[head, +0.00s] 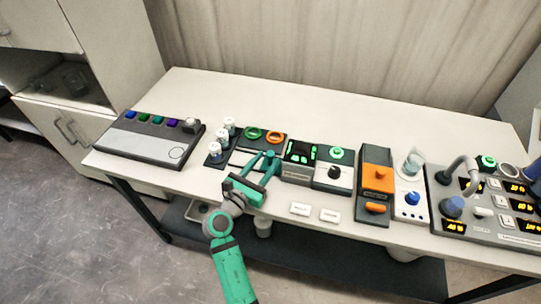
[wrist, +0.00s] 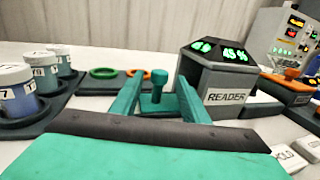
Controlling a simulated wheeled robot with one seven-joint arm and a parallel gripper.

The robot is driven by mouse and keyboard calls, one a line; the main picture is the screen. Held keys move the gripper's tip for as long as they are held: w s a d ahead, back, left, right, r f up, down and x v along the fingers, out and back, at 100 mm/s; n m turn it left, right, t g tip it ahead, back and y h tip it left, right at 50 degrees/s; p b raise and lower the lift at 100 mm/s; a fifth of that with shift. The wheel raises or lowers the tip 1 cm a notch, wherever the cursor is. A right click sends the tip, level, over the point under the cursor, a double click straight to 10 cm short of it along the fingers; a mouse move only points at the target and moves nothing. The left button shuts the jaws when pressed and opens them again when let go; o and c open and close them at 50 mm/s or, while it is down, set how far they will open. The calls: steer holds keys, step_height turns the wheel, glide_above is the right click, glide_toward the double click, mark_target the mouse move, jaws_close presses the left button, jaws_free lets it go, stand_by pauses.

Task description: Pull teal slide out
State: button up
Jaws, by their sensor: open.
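The teal slide (wrist: 157,103) shows in the wrist view as a flat teal piece with a round-topped upright knob. It lies on the dark board in front of a green ring (wrist: 104,72) and an orange ring (wrist: 138,72). My gripper (wrist: 160,84) is open, with one teal finger on each side of the knob and visible gaps between. I cannot tell how deep the fingers reach around it. In the head view my gripper (head: 264,162) is over the front of the ring board (head: 243,146) and largely hides the slide.
Labelled jars (wrist: 18,88) stand close on the left. The dark reader (wrist: 215,80) with green displays stands close on the right. White label cards (head: 300,209) lie at the front table edge. The back of the table (head: 300,105) is clear.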

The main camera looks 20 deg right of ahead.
mark_target(268, 158)
steer(key=shift+x, duration=1.75)
jaws_close()
